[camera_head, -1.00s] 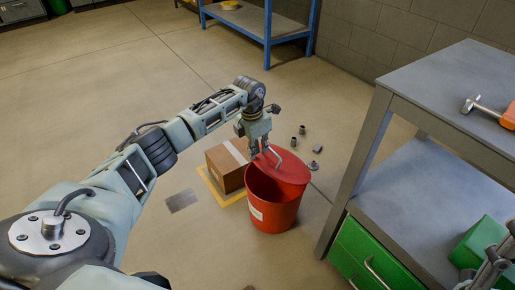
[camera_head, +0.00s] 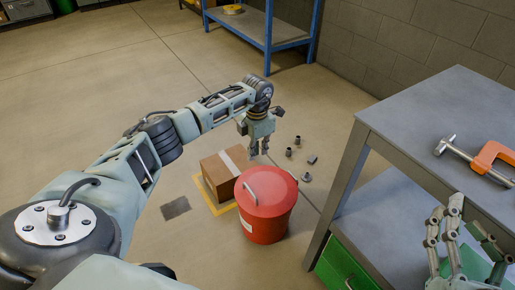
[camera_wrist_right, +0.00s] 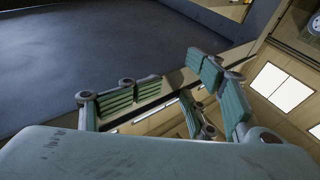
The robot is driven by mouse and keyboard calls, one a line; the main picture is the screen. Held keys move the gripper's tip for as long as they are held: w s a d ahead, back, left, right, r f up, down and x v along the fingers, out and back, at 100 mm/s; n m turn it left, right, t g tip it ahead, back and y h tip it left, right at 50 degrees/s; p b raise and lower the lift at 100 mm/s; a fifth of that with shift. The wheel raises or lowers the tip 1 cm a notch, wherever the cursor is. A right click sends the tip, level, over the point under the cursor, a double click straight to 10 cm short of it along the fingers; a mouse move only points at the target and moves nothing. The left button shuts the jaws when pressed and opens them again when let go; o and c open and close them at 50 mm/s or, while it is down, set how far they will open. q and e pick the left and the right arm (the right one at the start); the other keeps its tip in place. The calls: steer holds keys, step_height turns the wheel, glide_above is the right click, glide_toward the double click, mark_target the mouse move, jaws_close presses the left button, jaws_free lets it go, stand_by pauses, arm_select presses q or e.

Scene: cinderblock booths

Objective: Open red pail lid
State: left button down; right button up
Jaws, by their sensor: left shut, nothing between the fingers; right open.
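The red pail (camera_head: 268,226) stands upright on the floor. Its red lid (camera_head: 266,191) with a pale arched handle (camera_head: 262,184) lies flat over the pail's mouth, so the inside is hidden. My left gripper (camera_head: 258,150) points down just behind the lid, shut and empty, apart from the handle. My right gripper (camera_head: 466,236) is open and empty beside the grey workbench at the lower right. In the right wrist view its fingers (camera_wrist_right: 165,105) are spread with nothing between them.
A cardboard box (camera_head: 226,172) sits inside a yellow floor marking behind and left of the pail. Small metal parts (camera_head: 297,148) lie on the floor. The workbench (camera_head: 425,110) holds an orange clamp (camera_head: 490,157). A blue-framed shelf (camera_head: 268,30) stands behind.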

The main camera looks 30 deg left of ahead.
arm_select(q)
steer(key=shift+w+f, duration=0.35)
steer(key=shift+f, duration=0.05)
arm_select(e)
steer(key=shift+g, duration=0.7)
steer(key=f, duration=0.1)
steer(key=w+f, duration=0.1)
steer(key=f, duration=0.1)
steer(key=w+f, duration=0.1)
steer(key=shift+d+f, duration=0.1)
steer(key=shift+f, duration=0.15)
arm_select(q)
steer(key=shift+d, duration=0.1)
arm_select(e)
steer(key=shift+s, duration=0.1)
